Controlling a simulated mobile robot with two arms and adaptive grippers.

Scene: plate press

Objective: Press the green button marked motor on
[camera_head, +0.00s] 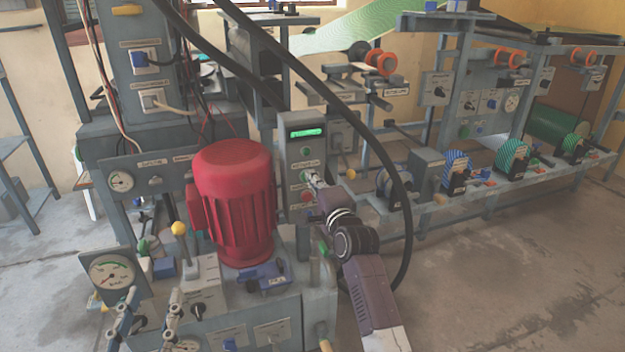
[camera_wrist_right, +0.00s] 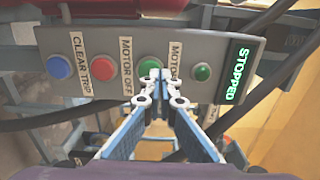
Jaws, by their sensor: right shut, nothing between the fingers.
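The grey control panel (camera_wrist_right: 110,42) fills the top of the right wrist view, and it also stands in the middle of the head view (camera_head: 291,160). The green button (camera_wrist_right: 150,66) with a label starting "MOTOR" sits between the red MOTOR OFF button (camera_wrist_right: 97,66) and a small green lamp (camera_wrist_right: 203,72). My right gripper (camera_wrist_right: 155,80) is shut and empty, its tips at the green button's lower edge. I cannot tell whether they touch it. My left gripper (camera_head: 154,294) is open and empty at the lower left.
The panel's display (camera_wrist_right: 237,72) reads STOPPED. A blue CLEAR TRIP button (camera_wrist_right: 60,67) sits at its far left. A red motor (camera_head: 236,200) stands left of the panel. A thick black hose (camera_head: 400,180) arcs near my right arm. Open floor (camera_head: 500,260) lies at the right.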

